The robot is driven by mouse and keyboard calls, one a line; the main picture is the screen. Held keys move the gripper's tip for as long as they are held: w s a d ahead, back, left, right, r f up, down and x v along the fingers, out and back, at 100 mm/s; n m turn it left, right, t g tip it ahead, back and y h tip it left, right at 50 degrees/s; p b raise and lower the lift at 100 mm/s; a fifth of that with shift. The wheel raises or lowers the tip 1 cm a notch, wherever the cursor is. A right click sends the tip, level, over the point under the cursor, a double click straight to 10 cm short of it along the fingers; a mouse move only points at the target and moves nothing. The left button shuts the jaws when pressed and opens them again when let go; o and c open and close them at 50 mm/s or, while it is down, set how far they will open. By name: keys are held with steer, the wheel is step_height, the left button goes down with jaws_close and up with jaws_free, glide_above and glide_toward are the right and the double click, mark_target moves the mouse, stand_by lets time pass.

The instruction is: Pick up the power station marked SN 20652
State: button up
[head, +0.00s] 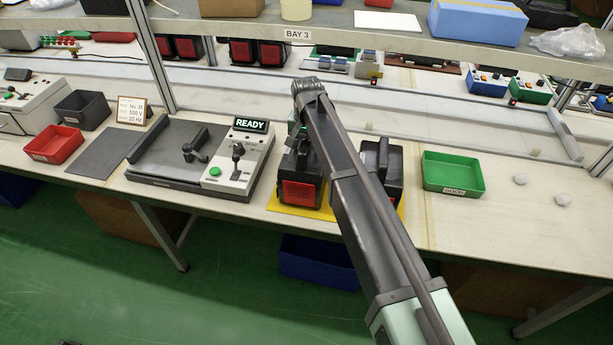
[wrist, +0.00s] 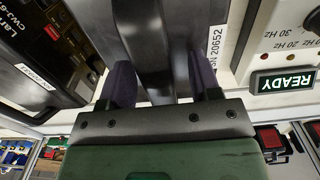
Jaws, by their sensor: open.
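The power station marked SN 20652 (wrist: 215,45) is a dark case under my gripper in the wrist view; its white label is beside the right finger. In the head view it is the left black station (head: 300,190) with a red front panel, on a yellow mat (head: 285,209). My gripper (wrist: 162,85) is open, with one finger on each side of the dark handle (wrist: 155,45). I cannot tell whether the fingers touch it. In the head view my arm hides most of the gripper. A second black station (head: 382,160) stands to the right, also in the wrist view (wrist: 40,55).
A test unit with a READY display (head: 251,125) and a black bed (head: 160,165) stands to the left. A green GOOD tray (head: 453,190) and a red tray (head: 55,144) flank the area. The BAY 3 shelf (head: 350,40) overhangs behind.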

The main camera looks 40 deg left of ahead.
jaws_close()
stand_by(0.3)
steer(key=shift+r, duration=0.1)
stand_by(1.0)
